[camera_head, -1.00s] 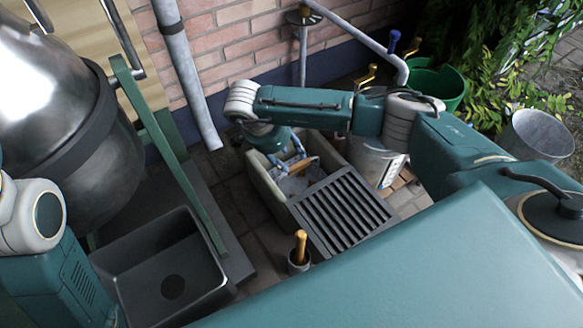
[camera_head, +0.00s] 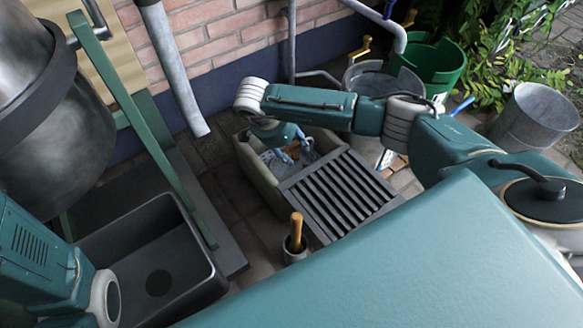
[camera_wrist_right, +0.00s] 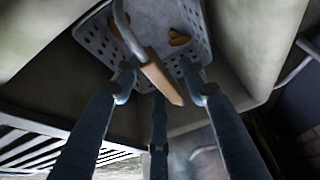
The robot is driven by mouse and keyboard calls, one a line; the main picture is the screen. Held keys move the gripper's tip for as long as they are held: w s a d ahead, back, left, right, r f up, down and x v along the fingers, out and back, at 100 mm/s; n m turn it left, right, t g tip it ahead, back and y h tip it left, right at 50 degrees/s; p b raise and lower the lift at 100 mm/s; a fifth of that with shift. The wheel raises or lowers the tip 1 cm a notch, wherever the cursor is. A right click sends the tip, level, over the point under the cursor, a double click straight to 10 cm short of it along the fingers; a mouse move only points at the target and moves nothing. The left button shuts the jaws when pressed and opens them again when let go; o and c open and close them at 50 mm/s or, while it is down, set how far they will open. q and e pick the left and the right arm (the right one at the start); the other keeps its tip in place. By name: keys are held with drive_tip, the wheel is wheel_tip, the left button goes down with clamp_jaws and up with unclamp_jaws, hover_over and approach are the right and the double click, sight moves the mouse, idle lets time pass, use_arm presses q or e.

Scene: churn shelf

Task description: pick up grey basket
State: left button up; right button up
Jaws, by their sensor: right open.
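The grey basket (camera_wrist_right: 97,42) has perforated sides, a curved metal handle and a wooden grip (camera_wrist_right: 163,82). It sits inside the stone trough (camera_head: 258,178), with small brown pieces (camera_wrist_right: 178,38) in it. My right gripper (camera_wrist_right: 158,88) is open; its fingers stand around the wooden grip in the wrist view, and I cannot tell whether they touch it. In the head view my right gripper (camera_head: 294,153) reaches down into the trough and hides much of the basket. My left arm shows at the lower left, but its gripper is out of sight.
A dark slatted grate (camera_head: 340,193) covers the trough's near right part. A cup with a wooden-handled tool (camera_head: 296,235) stands in front. A dark sink (camera_head: 155,262) is at left. A green bucket (camera_head: 437,68) and metal bucket (camera_head: 532,118) stand at right. A brick wall is behind.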

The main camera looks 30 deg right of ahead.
drive_tip(key=shift+c, duration=0.3)
clamp_jaws()
drive_tip(key=shift+w, duration=0.1)
drive_tip(key=shift+r, duration=0.15)
